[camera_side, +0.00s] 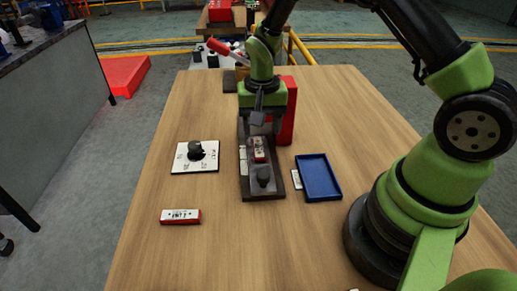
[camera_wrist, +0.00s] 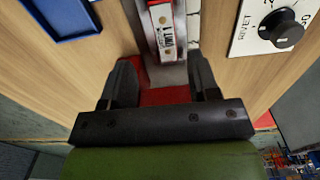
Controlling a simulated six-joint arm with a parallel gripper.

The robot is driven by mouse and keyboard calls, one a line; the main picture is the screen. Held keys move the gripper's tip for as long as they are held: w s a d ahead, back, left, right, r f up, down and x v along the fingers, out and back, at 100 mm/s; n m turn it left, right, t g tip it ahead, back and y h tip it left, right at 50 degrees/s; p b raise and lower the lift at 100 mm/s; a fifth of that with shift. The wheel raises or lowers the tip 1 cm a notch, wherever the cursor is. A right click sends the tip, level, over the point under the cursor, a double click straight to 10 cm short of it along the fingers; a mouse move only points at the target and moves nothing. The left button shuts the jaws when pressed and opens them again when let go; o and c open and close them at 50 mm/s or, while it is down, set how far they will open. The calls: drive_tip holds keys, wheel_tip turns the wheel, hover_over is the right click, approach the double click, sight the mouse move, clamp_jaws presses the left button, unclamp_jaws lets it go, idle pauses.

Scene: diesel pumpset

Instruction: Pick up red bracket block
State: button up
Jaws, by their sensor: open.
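My gripper (camera_side: 258,122) points down over the far part of the grey fixture plate (camera_side: 263,190) in the side view. In the wrist view its two dark fingers (camera_wrist: 163,85) are apart. A plain red block (camera_wrist: 165,97) shows between and beyond them, partly hidden by the gripper body; I see no grip on it. In the side view a tall red block (camera_side: 287,112) stands just right of and behind my gripper, partly covered by it. A small red block with a white label (camera_side: 259,148) sits on the fixture, in front of the gripper; its label also shows in the wrist view (camera_wrist: 166,28).
A blue tray (camera_side: 319,177) lies right of the fixture. A white plate with a black knob (camera_side: 196,155) lies left. A red-and-white labelled block (camera_side: 181,217) lies at the front left. A dark knob (camera_side: 263,176) stands on the fixture's near end. The front table is mostly clear.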

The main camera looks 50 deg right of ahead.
sight(258, 146)
drive_tip(key=f, duration=0.5)
drive_tip(key=shift+w+a, duration=0.2)
drive_tip(key=shift+a, duration=0.15)
clamp_jaws()
